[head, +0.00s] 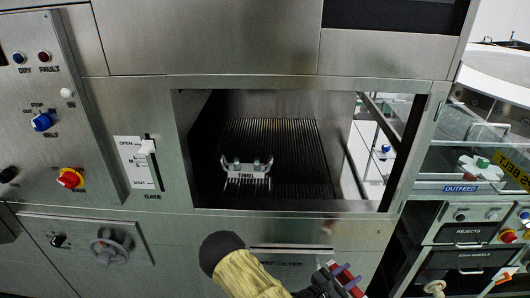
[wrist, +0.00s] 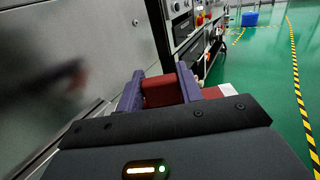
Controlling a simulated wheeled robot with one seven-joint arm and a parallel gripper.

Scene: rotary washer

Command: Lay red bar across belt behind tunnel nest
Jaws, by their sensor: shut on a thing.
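My gripper (head: 343,279) is at the bottom of the head view, low in front of the machine and below the tunnel opening. It is shut on the red bar (head: 349,283). In the wrist view the red bar (wrist: 162,89) sits between the two purple fingers of my gripper (wrist: 160,90). A white nest (head: 246,171) with small greenish tops stands on the dark ribbed belt (head: 290,150) inside the tunnel opening. The belt behind the nest looks bare.
The steel tunnel frame (head: 290,82) surrounds the opening. A gate lever (head: 147,147) and a control panel (head: 60,110) with knobs are at left. The outfeed (head: 460,188) and drawers marked rejects (head: 468,232) are at right. Green floor (wrist: 262,70) is open in the wrist view.

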